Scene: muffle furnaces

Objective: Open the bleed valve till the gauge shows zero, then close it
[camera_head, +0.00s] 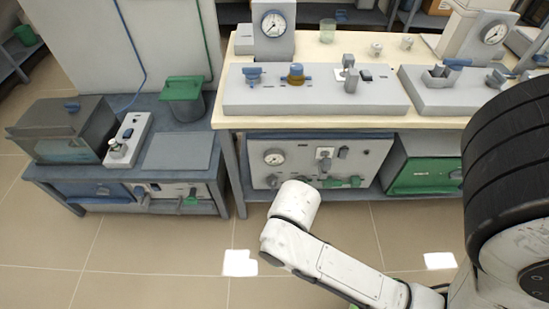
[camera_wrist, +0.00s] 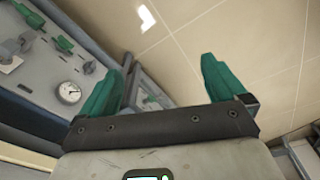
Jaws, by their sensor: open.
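My gripper (camera_wrist: 162,72) is open in the wrist view, its two green fingers apart with nothing between them. A lower panel under the bench carries a round white gauge (camera_head: 274,157), a grey valve fitting (camera_head: 324,154) and several green handles (camera_head: 333,183). In the wrist view this gauge (camera_wrist: 69,92) and a green handle (camera_wrist: 62,43) lie left of my fingers, apart from them. Two other dial gauges stand on the bench, one at the back (camera_head: 273,23) and one at right (camera_head: 494,33). No label tells which valve is the bleed valve, and the needle readings are too small to tell.
A bench-top unit (camera_head: 375,97) bears a blue knob (camera_head: 252,73) and a brass fitting (camera_head: 296,73). A green-fronted box (camera_head: 424,175) sits under the bench. A lower table (camera_head: 183,152) at left holds a dark box (camera_head: 63,130).

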